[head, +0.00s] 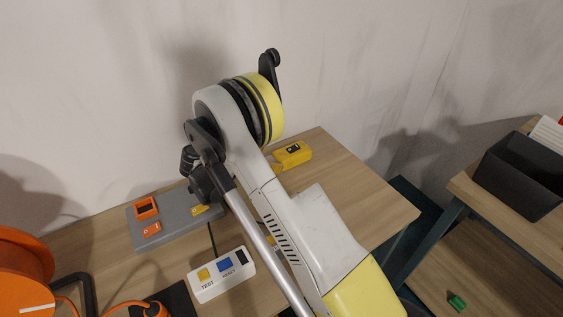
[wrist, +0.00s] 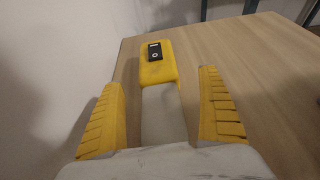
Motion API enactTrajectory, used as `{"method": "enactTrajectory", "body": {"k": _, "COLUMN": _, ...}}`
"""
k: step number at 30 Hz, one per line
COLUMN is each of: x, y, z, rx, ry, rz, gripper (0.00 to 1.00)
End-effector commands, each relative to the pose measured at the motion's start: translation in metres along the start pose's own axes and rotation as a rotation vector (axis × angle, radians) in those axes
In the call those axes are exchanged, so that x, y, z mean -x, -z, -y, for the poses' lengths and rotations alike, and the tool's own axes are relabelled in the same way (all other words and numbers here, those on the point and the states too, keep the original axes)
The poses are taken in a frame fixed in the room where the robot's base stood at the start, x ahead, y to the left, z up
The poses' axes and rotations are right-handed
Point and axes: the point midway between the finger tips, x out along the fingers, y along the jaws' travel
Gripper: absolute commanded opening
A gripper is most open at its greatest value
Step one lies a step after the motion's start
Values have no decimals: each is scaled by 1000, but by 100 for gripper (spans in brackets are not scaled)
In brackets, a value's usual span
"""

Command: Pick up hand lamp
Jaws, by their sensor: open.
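The hand lamp appears to be the yellow body with a black panel in the wrist view (wrist: 155,68), with a pale grey part running back from it toward my palm. In the head view the yellow hand lamp (head: 293,154) lies on the wooden table near the wall, partly hidden by my arm. My gripper (wrist: 159,80) is open, with one yellow ribbed finger on each side of the pale grey part. The fingers show gaps to it on both sides, and the yellow body lies beyond the fingertips. The head view does not show my gripper clearly behind my arm.
A grey box (head: 178,229) with orange and yellow parts and a white button box (head: 222,274) stand left of my arm. An orange reel (head: 22,270) is at the left edge. The wall (wrist: 45,60) is close on the left in the wrist view; table on the right is clear.

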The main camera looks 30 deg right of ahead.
Motion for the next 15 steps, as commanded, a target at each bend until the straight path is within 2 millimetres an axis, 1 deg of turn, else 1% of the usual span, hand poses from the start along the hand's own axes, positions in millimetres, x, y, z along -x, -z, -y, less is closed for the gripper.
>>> {"method": "enactTrajectory", "body": {"k": 1, "x": -6, "y": 1, "z": 0, "rx": -1, "ry": 1, "rz": 0, "gripper": 88}}
{"method": "enactTrajectory", "body": {"k": 5, "x": -16, "y": 1, "z": 0, "rx": -2, "ry": 1, "rz": 0, "gripper": 88}}
{"method": "enactTrajectory", "body": {"k": 12, "x": -53, "y": 2, "z": -3, "rx": -1, "ry": 2, "rz": 0, "gripper": 88}}
{"method": "enactTrajectory", "body": {"k": 15, "x": -59, "y": 0, "z": -3, "rx": -1, "ry": 0, "rz": 0, "gripper": 88}}
